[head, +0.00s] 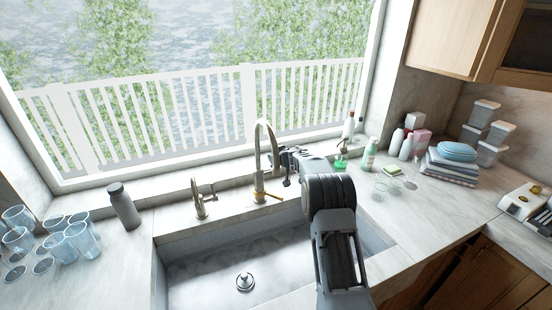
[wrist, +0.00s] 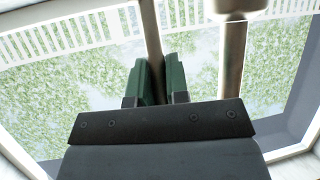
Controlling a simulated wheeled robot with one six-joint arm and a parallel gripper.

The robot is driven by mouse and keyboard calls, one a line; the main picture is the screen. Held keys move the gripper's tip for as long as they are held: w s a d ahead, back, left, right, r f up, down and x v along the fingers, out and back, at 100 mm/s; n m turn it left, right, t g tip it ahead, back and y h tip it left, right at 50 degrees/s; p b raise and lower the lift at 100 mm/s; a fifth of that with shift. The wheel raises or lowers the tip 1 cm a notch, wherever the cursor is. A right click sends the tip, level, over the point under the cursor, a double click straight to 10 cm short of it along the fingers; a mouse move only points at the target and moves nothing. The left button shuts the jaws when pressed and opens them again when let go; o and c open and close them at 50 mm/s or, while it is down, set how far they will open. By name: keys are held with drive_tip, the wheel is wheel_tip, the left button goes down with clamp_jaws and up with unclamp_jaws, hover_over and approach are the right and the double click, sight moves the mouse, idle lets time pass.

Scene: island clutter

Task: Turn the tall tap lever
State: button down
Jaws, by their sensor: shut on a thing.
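The tall tap (head: 258,150) stands behind the sink, with an arched neck and a brass-coloured lever (head: 268,194) low on its right side. My gripper (head: 274,160) is at the tap's right side, above that lever in the picture. In the wrist view, the green fingers of my gripper (wrist: 161,82) are close together around a slim metal bar of the tap (wrist: 152,35). I cannot tell whether this bar is the neck or another part. A thicker metal tube (wrist: 232,60) stands to the right of the fingers. My wrist hides the bar's lower end.
A shorter tap (head: 200,200) stands to the left behind the sink (head: 205,275). A dark bottle (head: 124,206) and several glasses (head: 80,240) are farther left. Soap bottles (head: 369,154), folded cloths (head: 460,170) and tubs (head: 488,140) crowd the right counter. The window is close behind.

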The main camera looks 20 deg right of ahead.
drive_tip(key=shift+w+g, duration=0.15)
drive_tip(key=shift+g, duration=0.15)
idle(0.4)
drive_tip(key=c, duration=1.1)
unclamp_jaws()
drive_tip(key=b+v, duration=0.2)
drive_tip(key=v, duration=1.1)
drive_tip(key=shift+s, duration=0.35)
drive_tip(key=shift+r, duration=0.15)
